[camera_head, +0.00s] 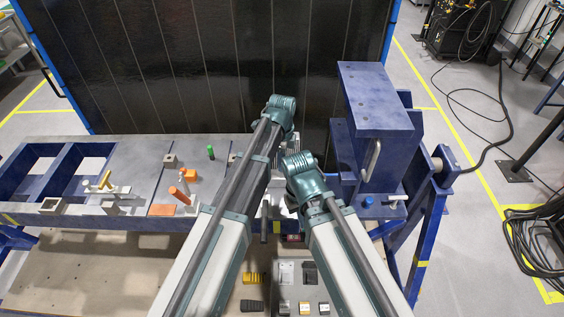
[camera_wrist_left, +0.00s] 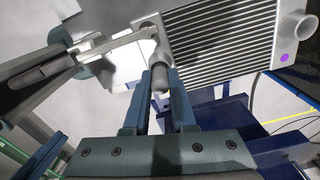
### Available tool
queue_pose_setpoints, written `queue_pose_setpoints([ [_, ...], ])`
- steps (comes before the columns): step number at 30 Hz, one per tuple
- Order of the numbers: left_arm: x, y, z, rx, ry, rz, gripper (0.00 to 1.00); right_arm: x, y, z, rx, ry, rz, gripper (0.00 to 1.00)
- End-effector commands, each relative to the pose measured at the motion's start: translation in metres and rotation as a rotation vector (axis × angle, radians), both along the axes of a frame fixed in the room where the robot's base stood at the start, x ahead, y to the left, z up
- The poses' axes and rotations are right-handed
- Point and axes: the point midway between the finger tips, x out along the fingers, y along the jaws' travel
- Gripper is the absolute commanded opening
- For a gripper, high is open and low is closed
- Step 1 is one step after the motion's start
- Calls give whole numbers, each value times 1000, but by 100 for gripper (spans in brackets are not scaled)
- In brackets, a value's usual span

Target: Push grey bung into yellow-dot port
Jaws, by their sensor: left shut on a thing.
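In the left wrist view, my left gripper (camera_wrist_left: 160,100) is shut on the grey bung (camera_wrist_left: 160,77), a short cylinder between its two blue fingertips. The bung points at a grey pipe stub (camera_wrist_left: 150,24) at the corner of a finned radiator (camera_wrist_left: 215,40). I cannot tell whether bung and stub touch. No yellow dot shows on this stub. A purple dot (camera_wrist_left: 284,57) marks the radiator's other end, near a second stub (camera_wrist_left: 297,28). In the head view, my right gripper (camera_head: 286,203) is low beside the radiator; its fingertips are unclear. My left arm hides the left gripper there.
A blue jig frame (camera_head: 378,95) stands on the right. The bench (camera_head: 115,215) at left holds an orange block (camera_head: 162,210), a green peg (camera_head: 211,152) and other fixtures.

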Motion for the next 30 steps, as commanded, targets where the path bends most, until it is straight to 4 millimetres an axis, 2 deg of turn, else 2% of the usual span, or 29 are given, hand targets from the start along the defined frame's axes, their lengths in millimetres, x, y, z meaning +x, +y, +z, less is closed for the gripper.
queue_pose_setpoints([
  [1, 0, 0, -1, 0, 0, 0, 29, 0, 0, -1, 0, 0, 0, 0],
  [5, 0, 0, 0, 0, 0, 0, 53, 0, 0, 0, 0, 0, 0, 0],
  [6, 0, 0, 0, 0, 0, 0, 54, 0, 0, 0, 0, 0, 0, 0],
  [14, 0, 0, 0, 0, 0, 0, 54, 0, 0, 0, 0, 0, 0, 0],
  [20, 0, 0, 7, 0, 0, 0, 54, 0, 0, 7, 0, 0, 0, 0],
  [26, 0, 0, 27, 0, 0, 0, 54, 0, 0, 27, 0, 1, 2, 0],
  [30, 0, 0, 47, 0, 0, 0, 54, 0, 0, 48, -1, 2, 3, 0],
])
